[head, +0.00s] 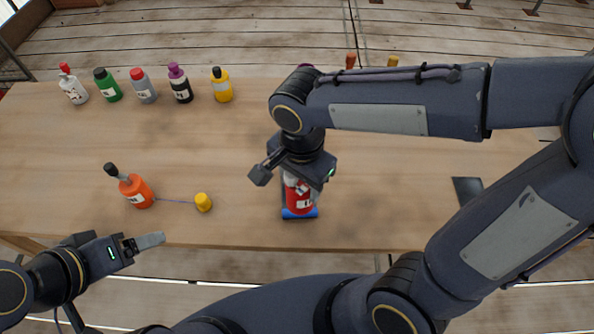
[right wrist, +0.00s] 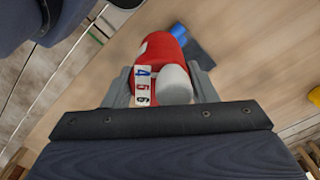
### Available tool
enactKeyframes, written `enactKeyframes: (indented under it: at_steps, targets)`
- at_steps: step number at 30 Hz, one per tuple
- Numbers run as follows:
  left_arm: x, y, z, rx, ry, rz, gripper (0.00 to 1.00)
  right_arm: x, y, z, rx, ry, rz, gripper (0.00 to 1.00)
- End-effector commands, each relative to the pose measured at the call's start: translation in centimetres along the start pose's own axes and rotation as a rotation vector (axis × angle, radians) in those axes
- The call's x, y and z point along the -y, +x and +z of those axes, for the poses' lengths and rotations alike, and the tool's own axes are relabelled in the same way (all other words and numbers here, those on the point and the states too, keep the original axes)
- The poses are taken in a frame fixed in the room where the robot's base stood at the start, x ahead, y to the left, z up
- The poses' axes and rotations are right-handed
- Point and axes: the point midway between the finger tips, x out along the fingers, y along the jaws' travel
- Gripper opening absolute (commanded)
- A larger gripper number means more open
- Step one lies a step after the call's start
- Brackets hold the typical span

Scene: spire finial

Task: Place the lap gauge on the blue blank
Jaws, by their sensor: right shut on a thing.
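My right gripper (head: 291,181) is shut on a red body with a white numbered label, which I take as the lap gauge (head: 299,198). In the right wrist view the red gauge (right wrist: 164,68) sits between the fingers, with a pale rounded end and a strip reading 4, 5, 6. A blue piece, likely the blue blank (head: 299,214), shows just below the gauge near the table's front edge. It also shows beyond the gauge in the right wrist view (right wrist: 179,30). I cannot tell whether they touch. My left gripper (head: 142,243) is off the front edge at left; its opening is unclear.
Several bottles stand along the back left of the wooden table (head: 230,150), including a yellow one (head: 222,86). An orange bottle (head: 136,191) and a yellow cap-like piece (head: 203,202) are at front left. A dark flat piece (head: 467,189) lies at right. My right arm covers the back right.

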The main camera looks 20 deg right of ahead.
Motion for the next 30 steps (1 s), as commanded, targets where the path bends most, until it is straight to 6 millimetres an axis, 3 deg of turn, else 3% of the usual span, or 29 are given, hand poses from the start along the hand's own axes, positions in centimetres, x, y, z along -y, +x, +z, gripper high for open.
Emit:
enactKeyframes:
  at_steps: [3, 12, 17, 24, 30]
  targets:
    - [-0.3, -0.6, -0.3, 0.0, 0.0, 0.0, 0.77, 1.9, 1.2, -2.4, 0.002, 0.004, 0.005, 0.26]
    - [-0.4, -0.8, -0.4, 0.0, 0.0, 0.0, 0.77, 4.5, 6.1, -5.4, 0.002, 0.002, 0.003, 0.26]
    - [-0.4, -0.9, -0.5, 0.0, 0.0, 0.0, 0.77, 5.0, 7.1, -6.0, 0.001, 0.001, 0.002, 0.26]
    - [-0.4, -0.8, -0.4, 0.0, 0.0, 0.0, 0.77, 5.2, 10.1, -6.2, 0.001, 0.001, 0.001, 0.26]
    - [-0.4, -0.8, -0.4, 0.0, 0.0, 0.0, 0.77, 5.2, 10.3, -6.2, -0.001, 0.001, -0.001, 0.26]
